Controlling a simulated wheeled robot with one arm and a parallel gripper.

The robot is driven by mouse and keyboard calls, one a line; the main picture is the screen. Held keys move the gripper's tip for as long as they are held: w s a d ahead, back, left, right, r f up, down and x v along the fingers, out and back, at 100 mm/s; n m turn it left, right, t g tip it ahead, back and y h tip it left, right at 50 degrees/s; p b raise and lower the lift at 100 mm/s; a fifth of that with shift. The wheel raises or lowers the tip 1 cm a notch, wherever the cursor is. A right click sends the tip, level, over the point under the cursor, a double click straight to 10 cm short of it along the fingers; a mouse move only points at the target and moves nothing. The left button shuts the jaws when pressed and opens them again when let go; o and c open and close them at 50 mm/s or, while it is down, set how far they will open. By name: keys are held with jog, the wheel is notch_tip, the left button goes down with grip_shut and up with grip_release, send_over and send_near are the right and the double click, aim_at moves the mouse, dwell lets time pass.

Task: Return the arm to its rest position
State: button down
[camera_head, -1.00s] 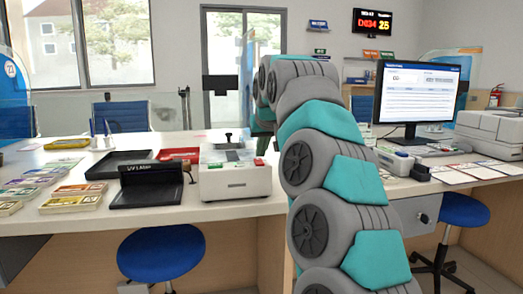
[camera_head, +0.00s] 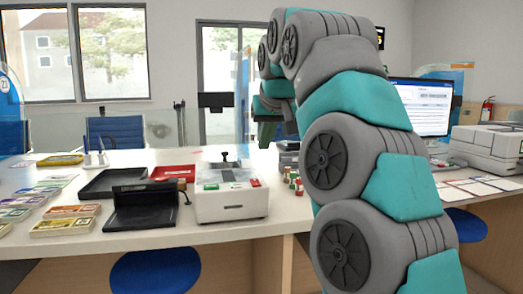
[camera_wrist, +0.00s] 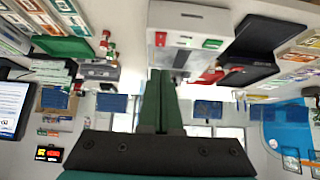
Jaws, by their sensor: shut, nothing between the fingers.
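My arm, teal and grey, rises on the right side of the head view and bends over toward the counter. My gripper (camera_head: 263,143) hangs at its end above the counter, behind the white machine. In the wrist view my gripper (camera_wrist: 160,75) shows its two dark green fingers pressed together, with nothing between them. The wrist picture is upside down, with the counter along the top. The fingers look clear of the objects on the counter.
The white machine (camera_head: 231,205) stands on the counter (camera_head: 285,210), with a black tray (camera_head: 112,181) and a black stand (camera_head: 140,215) to its left. Small red-topped stamps (camera_head: 296,185) are beside my arm. A monitor (camera_head: 424,106) is partly hidden behind it. A blue stool (camera_head: 155,272) is below.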

jog(key=shift+s+d+r, duration=0.1)
jog(key=shift+s+r, duration=0.15)
jog(key=shift+s, duration=0.15)
jog(key=s+d+f+m+g, duration=0.1)
jog(key=s+d+f+g, duration=0.2)
jog(key=s+f, duration=1)
jog(key=s+d+f+m+g+h, duration=0.1)
jog(key=s+d+f+g, duration=0.2)
jog(key=s+d+f, duration=0.5)
jog(key=s+d+f+m+g+h, duration=0.1)
jog(key=s+d+f+g, duration=0.2)
jog(key=s+f, duration=1.6)
jog(key=s+d, duration=0.1)
jog(key=d, duration=0.2)
jog(key=shift+f+g, duration=0.3)
jog(key=shift+g, duration=0.1)
